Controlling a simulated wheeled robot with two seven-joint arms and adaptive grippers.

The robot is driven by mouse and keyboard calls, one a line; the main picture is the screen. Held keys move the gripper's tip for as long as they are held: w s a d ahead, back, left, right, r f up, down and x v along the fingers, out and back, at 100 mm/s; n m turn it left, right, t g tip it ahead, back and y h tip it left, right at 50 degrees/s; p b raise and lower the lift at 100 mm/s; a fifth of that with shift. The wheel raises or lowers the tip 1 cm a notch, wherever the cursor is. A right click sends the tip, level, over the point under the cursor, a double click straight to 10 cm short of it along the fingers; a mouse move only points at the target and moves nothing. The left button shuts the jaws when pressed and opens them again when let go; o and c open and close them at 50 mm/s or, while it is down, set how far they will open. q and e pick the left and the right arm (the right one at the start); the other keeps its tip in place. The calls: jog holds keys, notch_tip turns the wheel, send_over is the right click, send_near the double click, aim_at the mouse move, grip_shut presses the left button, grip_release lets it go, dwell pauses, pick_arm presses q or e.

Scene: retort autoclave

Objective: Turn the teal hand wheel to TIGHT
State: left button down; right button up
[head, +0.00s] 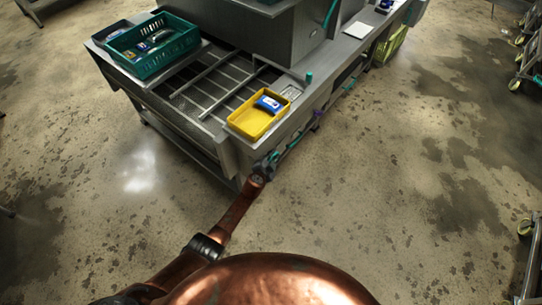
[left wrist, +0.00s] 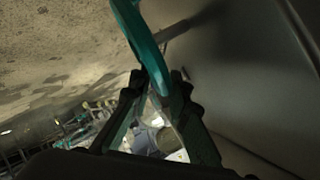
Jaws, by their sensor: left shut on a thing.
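The teal hand wheel (left wrist: 143,40) shows in the left wrist view as a curved rim that runs down between my fingers. In the head view only a thin teal edge of it (head: 294,144) shows at the front side of the steel bench; the rest is hidden by the viewing angle. My left gripper (head: 272,160) is at the wheel, low beside the bench. In the left wrist view its dark fingers (left wrist: 160,84) are closed on the rim from both sides. The TIGHT mark cannot be seen. My right gripper is not in view.
A yellow tray (head: 238,123) with a blue-and-white pack (head: 268,104) sits on the bench just above the wheel. A green crate (head: 146,72) with packs stands at the far left. A small purple part (head: 318,114) shows along the bench side. The floor in front is clear.

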pick_arm(q)
jog(key=c, duration=2)
grip_release()
jog(key=shift+w+a+r, duration=0.25)
jog(key=shift+w+r, duration=0.1)
jog(key=shift+r, duration=0.1)
jog(key=shift+o, duration=0.2)
jog(key=shift+f, duration=0.1)
jog(key=shift+s+d+f, duration=0.15)
jog(key=shift+d, duration=0.1)
